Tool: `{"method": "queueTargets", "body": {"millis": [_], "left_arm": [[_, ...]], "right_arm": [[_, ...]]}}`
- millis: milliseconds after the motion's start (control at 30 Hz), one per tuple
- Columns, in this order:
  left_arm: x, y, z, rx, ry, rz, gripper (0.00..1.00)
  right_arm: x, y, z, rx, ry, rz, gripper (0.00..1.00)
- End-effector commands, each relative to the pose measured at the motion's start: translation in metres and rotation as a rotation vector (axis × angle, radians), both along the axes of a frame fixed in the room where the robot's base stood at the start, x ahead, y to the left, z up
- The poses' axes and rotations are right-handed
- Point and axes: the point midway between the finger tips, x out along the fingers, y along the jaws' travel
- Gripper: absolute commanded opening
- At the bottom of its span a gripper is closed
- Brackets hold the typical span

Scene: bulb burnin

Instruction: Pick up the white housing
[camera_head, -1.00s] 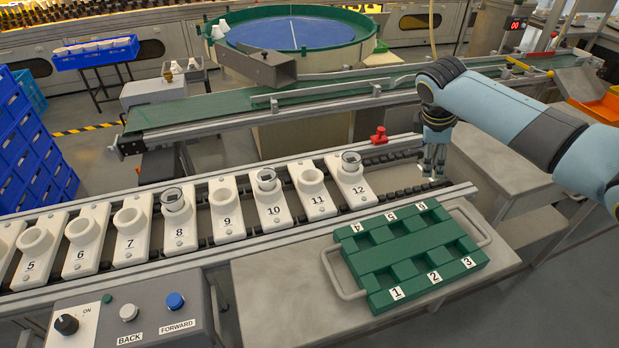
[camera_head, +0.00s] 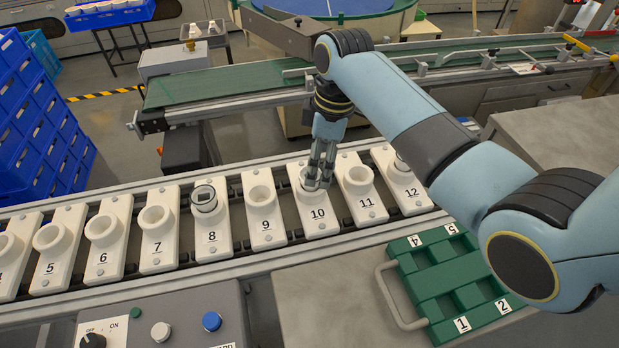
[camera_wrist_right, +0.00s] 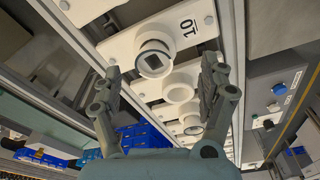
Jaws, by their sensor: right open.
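In the head view, my right gripper (camera_head: 318,184) is over holder 10 (camera_head: 318,222) and hides most of the housing. In the right wrist view, my right gripper (camera_wrist_right: 161,72) is open, with one finger on each side of the housing, apart from it. My left gripper is not in view.
Holders 9 (camera_head: 260,205) and 11 (camera_head: 358,190) flank holder 10 with empty cups. A green tray (camera_head: 428,285) with empty compartments lies front right, partly behind my right arm. A control box (camera_head: 165,315) stands in front; a green conveyor (camera_head: 230,92) runs behind.

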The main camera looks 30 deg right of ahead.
Motion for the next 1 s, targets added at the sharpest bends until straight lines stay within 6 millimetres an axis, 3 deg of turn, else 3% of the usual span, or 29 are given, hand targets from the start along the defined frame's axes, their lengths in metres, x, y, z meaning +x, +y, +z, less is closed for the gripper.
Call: {"method": "queueTargets", "body": {"millis": [167, 467, 733, 1000], "left_arm": [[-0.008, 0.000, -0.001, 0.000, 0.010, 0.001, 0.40], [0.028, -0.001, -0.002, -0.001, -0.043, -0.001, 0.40], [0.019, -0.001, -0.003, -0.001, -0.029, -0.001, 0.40], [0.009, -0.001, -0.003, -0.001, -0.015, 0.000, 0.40]], "right_arm": [[0.004, 0.003, -0.013, 0.001, 0.000, -0.001, 0.77], [0.018, 0.011, -0.052, 0.000, 0.001, -0.001, 0.77], [0.018, 0.011, -0.056, -0.001, -0.001, 0.000, 0.77], [0.018, 0.011, -0.056, -0.001, -0.001, -0.001, 0.44]]}}
